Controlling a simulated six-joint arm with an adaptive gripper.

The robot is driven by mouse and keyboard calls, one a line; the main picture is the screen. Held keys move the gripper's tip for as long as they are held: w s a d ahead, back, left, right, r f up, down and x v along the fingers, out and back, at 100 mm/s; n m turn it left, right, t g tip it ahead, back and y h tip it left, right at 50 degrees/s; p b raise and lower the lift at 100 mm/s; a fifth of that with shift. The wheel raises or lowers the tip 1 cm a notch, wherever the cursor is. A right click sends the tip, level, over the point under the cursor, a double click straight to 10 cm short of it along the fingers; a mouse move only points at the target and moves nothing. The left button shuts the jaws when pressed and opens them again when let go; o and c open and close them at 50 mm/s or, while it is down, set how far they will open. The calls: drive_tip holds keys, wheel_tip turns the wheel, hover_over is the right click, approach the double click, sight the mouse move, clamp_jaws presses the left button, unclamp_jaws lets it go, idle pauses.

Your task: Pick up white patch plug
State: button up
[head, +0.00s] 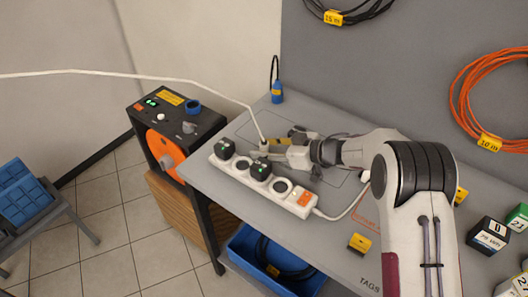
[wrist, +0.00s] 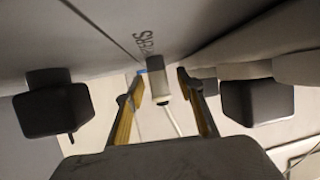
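The white patch plug (wrist: 158,86) sits between the fingers of my gripper (wrist: 160,80) in the wrist view, with a gap on both sides. The fingers are open and have yellow inner faces. A white cable runs from the plug. The plug itself is small and partly hidden there.
A black box with an orange disc (head: 165,151) stands left. A blue bin (head: 248,254) is below the table edge. A yellow tag (head: 359,243) lies at the front.

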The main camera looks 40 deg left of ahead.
sight(264, 143)
clamp_jaws()
drive_tip(key=shift+r, duration=0.15)
drive_tip(key=shift+r, duration=4.9)
